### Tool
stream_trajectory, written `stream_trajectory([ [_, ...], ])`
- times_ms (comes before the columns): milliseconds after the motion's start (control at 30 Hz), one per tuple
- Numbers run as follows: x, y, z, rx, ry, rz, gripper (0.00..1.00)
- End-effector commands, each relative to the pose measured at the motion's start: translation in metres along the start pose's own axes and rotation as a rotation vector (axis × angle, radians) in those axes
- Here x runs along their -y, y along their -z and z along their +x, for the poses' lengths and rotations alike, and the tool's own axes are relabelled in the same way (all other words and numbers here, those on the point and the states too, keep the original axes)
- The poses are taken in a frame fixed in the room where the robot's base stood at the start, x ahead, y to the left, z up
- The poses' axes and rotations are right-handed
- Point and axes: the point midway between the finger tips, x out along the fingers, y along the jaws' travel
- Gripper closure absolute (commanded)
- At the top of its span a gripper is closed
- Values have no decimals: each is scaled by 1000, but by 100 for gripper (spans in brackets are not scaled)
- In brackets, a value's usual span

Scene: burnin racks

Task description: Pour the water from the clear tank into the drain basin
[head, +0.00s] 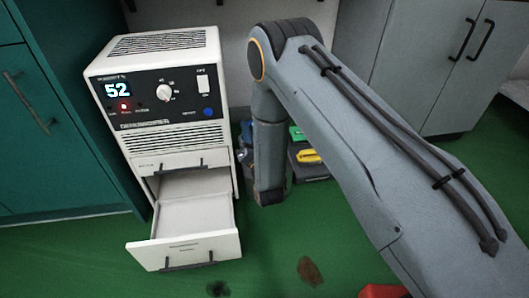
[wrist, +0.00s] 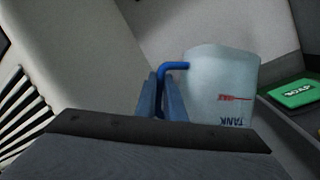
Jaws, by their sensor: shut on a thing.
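The clear tank (wrist: 222,85) is in the wrist view, right of centre, with upside-down TANK lettering and a red mark on its side. My gripper (wrist: 159,88) is shut on the tank's blue handle (wrist: 178,66). The water level inside is not clear to me. In the head view my arm hides the gripper's fingers and the tank. I cannot pick out the drain basin in either view.
A white dehumidifier (head: 160,135) reading 52 stands left of my arm, its empty lower drawer (head: 190,250) pulled out. Teal cabinets (head: 50,130) stand left, grey cabinets (head: 440,60) behind right. A green-topped case (wrist: 298,93) is near the tank. Dark stains mark the green floor (head: 80,260).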

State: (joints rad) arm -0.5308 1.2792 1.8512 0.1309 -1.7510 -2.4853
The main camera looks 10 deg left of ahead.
Motion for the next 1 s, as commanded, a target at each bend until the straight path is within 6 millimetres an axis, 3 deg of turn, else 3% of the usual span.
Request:
stream_trajectory([
  [267, 1, -6, 3, -1, 8, 22, 100],
  [500, 35, -56, 31, -73, 157, 375, 100],
  [1000, 61, -71, 44, -122, 238, 575, 100],
])
